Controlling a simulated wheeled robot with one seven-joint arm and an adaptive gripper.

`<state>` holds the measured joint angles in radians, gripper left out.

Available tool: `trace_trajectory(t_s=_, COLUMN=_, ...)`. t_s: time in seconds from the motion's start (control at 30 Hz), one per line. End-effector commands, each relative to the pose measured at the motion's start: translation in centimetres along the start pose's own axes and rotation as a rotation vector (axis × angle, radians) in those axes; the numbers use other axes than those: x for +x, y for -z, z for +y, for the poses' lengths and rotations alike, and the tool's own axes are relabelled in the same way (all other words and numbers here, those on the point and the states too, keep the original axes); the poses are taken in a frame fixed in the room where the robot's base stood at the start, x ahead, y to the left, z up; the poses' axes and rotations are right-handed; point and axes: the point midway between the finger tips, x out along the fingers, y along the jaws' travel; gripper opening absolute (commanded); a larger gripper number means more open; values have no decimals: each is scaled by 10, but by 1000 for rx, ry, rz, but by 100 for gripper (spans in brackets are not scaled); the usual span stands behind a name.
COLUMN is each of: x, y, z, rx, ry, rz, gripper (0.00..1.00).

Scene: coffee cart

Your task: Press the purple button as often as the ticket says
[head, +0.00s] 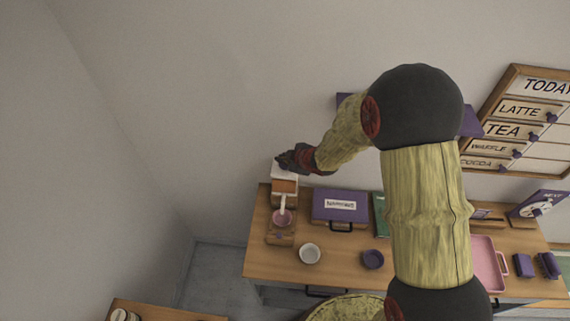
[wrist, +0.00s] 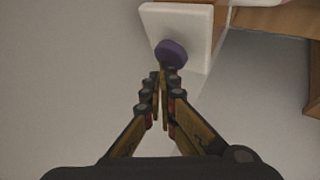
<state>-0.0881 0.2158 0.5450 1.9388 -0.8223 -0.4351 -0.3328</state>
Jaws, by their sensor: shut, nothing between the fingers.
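In the wrist view the purple button (wrist: 171,53) is a round purple knob on a white block (wrist: 190,22). My gripper (wrist: 160,78) is shut and empty, its fingertips just in front of the button; I cannot tell whether they touch it. In the head view my gripper (head: 285,162) is at the top of the white and brown dispenser (head: 284,186) at the table's left end, and it hides the button there. I cannot make out a ticket in either view.
The wooden table (head: 275,262) also holds a purple case (head: 340,206), a white bowl (head: 310,253), a dark purple bowl (head: 373,259) and a pink tray (head: 487,262). A menu board (head: 515,125) hangs at the right. My arm hides part of the table.

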Motion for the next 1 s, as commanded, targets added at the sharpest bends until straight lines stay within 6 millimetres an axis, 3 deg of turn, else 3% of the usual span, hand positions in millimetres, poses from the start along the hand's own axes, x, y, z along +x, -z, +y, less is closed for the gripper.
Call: trace_trajectory(t_s=1.0, x=6, y=-4, z=-4, rx=0, ry=0, rz=0, gripper=0)
